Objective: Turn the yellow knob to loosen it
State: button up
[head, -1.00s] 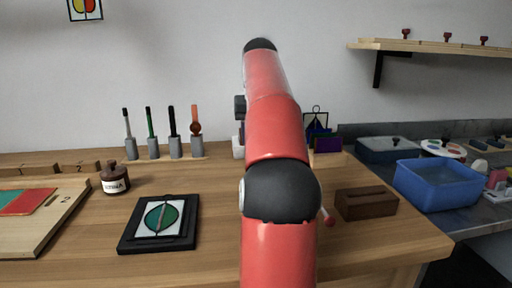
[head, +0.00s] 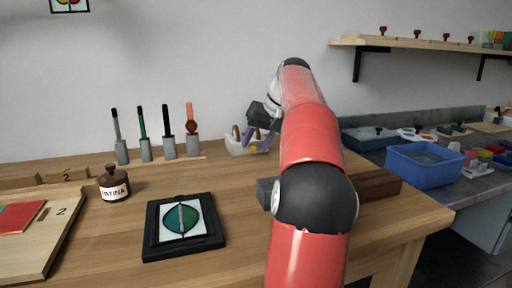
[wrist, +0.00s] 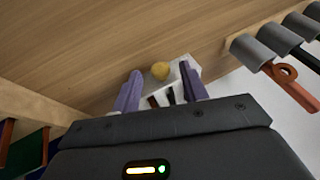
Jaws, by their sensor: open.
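The yellow knob (wrist: 160,70) is a small rounded piece beside a white block (wrist: 188,66) in the wrist view. In the head view I cannot make out the knob; a white holder (head: 236,144) stands at the back of the bench there. My gripper (wrist: 160,86) has two purple fingers spread apart, with nothing held between them. In the wrist view the knob shows just beyond the fingertips, between the two fingers' lines, apart from both. In the head view my gripper (head: 262,138) is low by the white holder, partly hidden by my arm.
Upright tools in grey holders (head: 167,146) stand left of the gripper; they are close in the wrist view (wrist: 277,52). A black-framed glass panel (head: 184,226) and a patina jar (head: 114,184) lie nearer. A blue bin (head: 425,166) is at right.

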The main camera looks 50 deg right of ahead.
jog(key=shift+w+f, duration=0.25)
jog(key=shift+f, duration=0.2)
jog(key=shift+c, duration=0.4)
grip_shut()
jog(key=shift+a, duration=0.1)
jog(key=h, duration=0.1)
jog(key=g+h, duration=0.1)
jog(key=h, duration=0.1)
jog(key=shift+w+a+r+n+g+p, duration=0.2)
jog(key=shift+a+n+g+p, duration=0.1)
jog(key=shift+a+n, duration=0.1)
jog(key=g+h, duration=0.1)
jog(key=h, duration=0.2)
jog(key=n+g+h, duration=0.1)
jog(key=shift+w+a+f+g+h+b, duration=0.2)
jog(key=shift+a+f+g+h+b, duration=0.1)
jog(key=shift+b, duration=0.1)
